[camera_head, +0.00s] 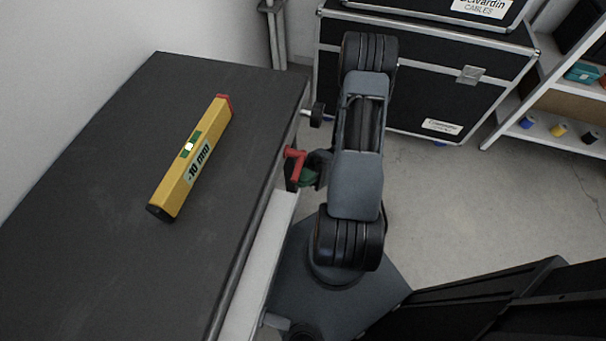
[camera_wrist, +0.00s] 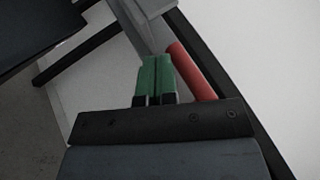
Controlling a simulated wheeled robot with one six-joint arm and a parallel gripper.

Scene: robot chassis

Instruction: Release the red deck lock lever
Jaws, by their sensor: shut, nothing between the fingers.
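The red deck lock lever (camera_head: 294,154) is at the right side edge of the dark deck (camera_head: 110,150). In the wrist view the red lever (camera_wrist: 192,70) is a slanted bar just right of my fingers. My gripper (camera_head: 308,178) has green fingers and sits just below and right of the lever's upper part. In the wrist view my gripper (camera_wrist: 156,76) has its two green fingers together, with nothing between them. I cannot tell whether a finger touches the lever. The lever's lower end is hidden behind my gripper in the wrist view.
A yellow spirit level (camera_head: 190,160) lies on the deck. A black knob (camera_head: 317,115) sticks out from the deck edge beyond the lever. Black flight cases (camera_head: 440,100) and a white shelf (camera_head: 540,115) stand at the back. Grey floor (camera_head: 470,200) is clear to the right.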

